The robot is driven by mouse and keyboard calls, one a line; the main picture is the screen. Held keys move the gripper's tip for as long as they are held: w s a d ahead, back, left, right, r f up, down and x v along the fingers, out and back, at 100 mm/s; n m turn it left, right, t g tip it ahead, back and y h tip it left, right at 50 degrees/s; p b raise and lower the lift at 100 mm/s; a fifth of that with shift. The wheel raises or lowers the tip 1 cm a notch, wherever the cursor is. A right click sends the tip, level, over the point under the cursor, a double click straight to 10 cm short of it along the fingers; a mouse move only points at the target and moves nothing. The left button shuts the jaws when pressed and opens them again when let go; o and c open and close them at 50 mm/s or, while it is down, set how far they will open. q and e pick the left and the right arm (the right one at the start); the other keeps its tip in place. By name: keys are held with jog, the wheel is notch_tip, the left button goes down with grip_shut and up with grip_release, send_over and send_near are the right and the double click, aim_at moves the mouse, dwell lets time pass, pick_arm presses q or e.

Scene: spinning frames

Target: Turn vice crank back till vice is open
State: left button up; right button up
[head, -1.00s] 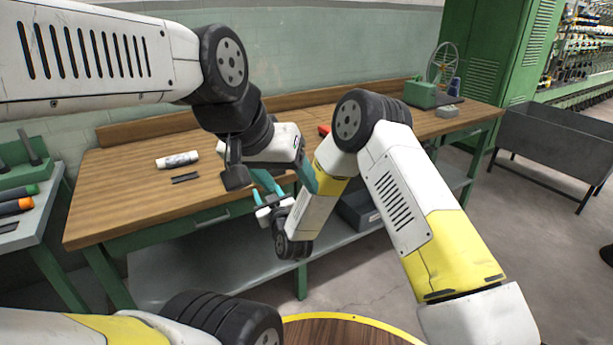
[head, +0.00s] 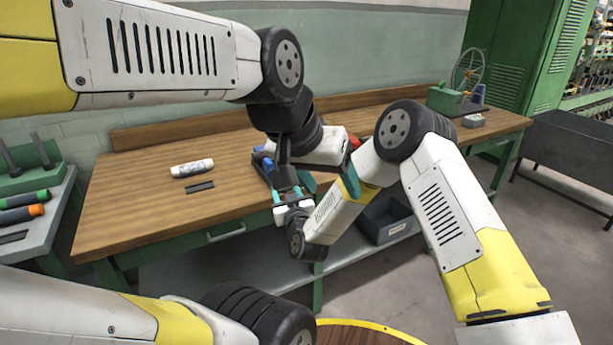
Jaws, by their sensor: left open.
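A blue and dark object (head: 262,161), which looks like the vice, sits near the front edge of the wooden workbench. It is mostly hidden behind my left wrist, and I cannot make out its crank or how far its jaws stand apart. My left gripper (head: 331,190) hangs over the bench front just right of it, teal fingers apart, with nothing visible between them. My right gripper (head: 286,193) is lower, in front of the bench edge, pointing up, its small teal fingers apart and empty.
The wooden workbench (head: 130,205) has a white bottle (head: 192,168) and dark strips (head: 200,187) at left. A red object (head: 354,140) is partly hidden behind my arms. A green device with a spoked wheel (head: 467,70) stands at the right. A grey bin (head: 385,220) is on the shelf below.

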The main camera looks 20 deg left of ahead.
jog(key=shift+w+a, duration=0.2)
jog(key=shift+w, duration=0.1)
grip_shut()
jog(key=shift+r+m, duration=0.35)
jog(key=shift+m, duration=0.35)
grip_release()
